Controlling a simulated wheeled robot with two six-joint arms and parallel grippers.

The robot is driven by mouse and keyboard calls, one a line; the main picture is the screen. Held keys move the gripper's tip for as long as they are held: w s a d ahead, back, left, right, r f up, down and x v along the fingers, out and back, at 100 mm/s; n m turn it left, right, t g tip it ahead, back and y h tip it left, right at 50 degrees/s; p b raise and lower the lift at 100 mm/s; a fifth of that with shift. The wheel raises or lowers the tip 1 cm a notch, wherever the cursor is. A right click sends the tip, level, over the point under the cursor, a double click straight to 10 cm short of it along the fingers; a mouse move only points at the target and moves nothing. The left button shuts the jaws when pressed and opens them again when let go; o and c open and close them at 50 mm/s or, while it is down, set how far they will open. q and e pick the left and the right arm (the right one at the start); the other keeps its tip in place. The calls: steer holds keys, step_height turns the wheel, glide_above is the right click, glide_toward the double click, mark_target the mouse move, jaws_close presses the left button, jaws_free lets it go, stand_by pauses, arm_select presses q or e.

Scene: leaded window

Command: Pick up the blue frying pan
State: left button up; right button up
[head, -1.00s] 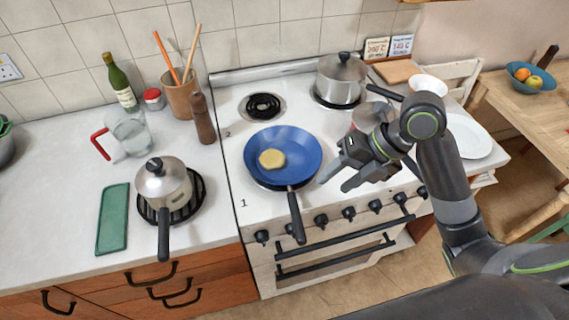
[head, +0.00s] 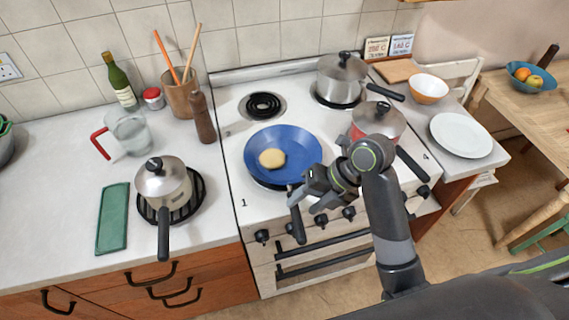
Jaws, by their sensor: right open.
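The blue frying pan (head: 297,143) sits on the front left burner of the white stove, with a round pale yellow pancake-like item (head: 271,159) in it. Its dark handle (head: 298,226) points toward me, out over the stove's front edge. My right gripper (head: 293,199) is open, with its fingers at the handle near the pan's rim. It covers part of the handle, and I cannot tell whether the fingers touch it. My left gripper is not in view.
A red pot with a lid (head: 378,122) stands right of the pan, close to my right arm. A steel pot (head: 341,78) is on the back right burner. A saucepan (head: 163,186) stands left on a trivet. The back left burner (head: 263,105) is bare.

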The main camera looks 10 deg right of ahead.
mark_target(298, 209)
steer(key=shift+p+x, duration=0.6)
steer(key=shift+x, duration=1.75)
steer(key=shift+c, duration=0.5)
jaws_close()
steer(key=shift+r, duration=0.15)
